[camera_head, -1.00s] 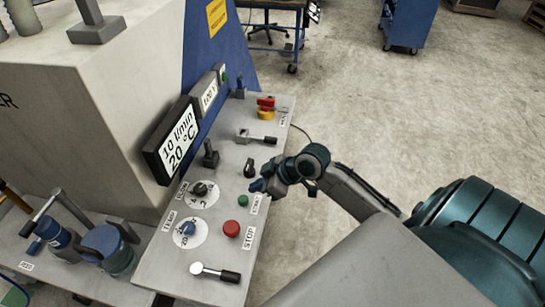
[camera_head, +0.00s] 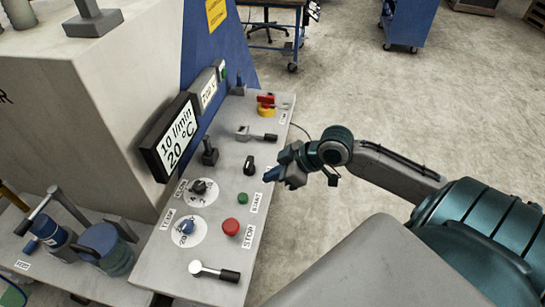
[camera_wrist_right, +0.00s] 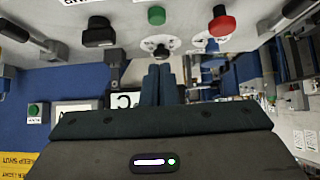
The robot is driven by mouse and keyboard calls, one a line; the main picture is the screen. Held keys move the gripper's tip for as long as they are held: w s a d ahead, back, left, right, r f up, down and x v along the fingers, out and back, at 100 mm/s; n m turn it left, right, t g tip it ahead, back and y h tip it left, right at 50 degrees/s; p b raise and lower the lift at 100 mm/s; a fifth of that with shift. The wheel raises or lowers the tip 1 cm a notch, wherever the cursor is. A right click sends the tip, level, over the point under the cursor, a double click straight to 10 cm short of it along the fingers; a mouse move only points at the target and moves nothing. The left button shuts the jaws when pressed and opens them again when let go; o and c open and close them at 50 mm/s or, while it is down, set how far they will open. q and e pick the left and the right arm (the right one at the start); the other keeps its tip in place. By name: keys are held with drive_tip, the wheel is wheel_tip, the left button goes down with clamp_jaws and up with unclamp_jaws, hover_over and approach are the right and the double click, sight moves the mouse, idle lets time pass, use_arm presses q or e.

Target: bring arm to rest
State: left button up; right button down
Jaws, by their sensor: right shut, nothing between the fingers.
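My right arm comes in from the right in the head view. Its gripper (camera_head: 272,177) is at the right edge of the control panel (camera_head: 222,152), beside the black knob (camera_head: 249,165) and the green START button (camera_head: 243,198). In the right wrist view the two fingers (camera_wrist_right: 158,84) are together with nothing between them. The green button (camera_wrist_right: 156,15), red button (camera_wrist_right: 221,20) and black knob (camera_wrist_right: 98,31) show beyond them. My left gripper is not in view.
The panel carries a red STOP button (camera_head: 230,227), two dials, a white-knobbed lever (camera_head: 213,271) and a red-and-yellow switch (camera_head: 266,105). A display (camera_head: 171,137) reads 10 l/min, 20 °C. The floor at right (camera_head: 400,110) is clear.

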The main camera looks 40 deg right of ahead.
idle(0.3)
drive_tip(key=w+d+f+m+h+b, duration=0.1)
drive_tip(key=d+f+m+h, duration=0.1)
drive_tip(key=d+f, duration=0.5)
drive_tip(key=w+d+f+m+h+b, duration=0.1)
drive_tip(key=d+f+m, duration=0.1)
drive_tip(key=f, duration=0.8)
drive_tip(key=w+d+f+m+h+b, duration=0.1)
drive_tip(key=d+f+m+h, duration=0.1)
drive_tip(key=d+f, duration=0.5)
drive_tip(key=s+f+m+h, duration=0.15)
drive_tip(key=s+f, duration=0.35)
drive_tip(key=f, duration=0.9)
drive_tip(key=s+a+f+m+g+b, duration=0.1)
drive_tip(key=s+a+f+g+b, duration=0.25)
drive_tip(key=s+f, duration=1.4)
drive_tip(key=s+a+f+g, duration=0.1)
drive_tip(key=s+a+f, duration=0.5)
drive_tip(key=s, duration=0.2)
drive_tip(key=s+a+f+g, duration=0.1)
drive_tip(key=s+a+f, duration=0.5)
drive_tip(key=s, duration=0.3)
drive_tip(key=shift+s+f+n, duration=0.2)
drive_tip(key=shift+n, duration=0.15)
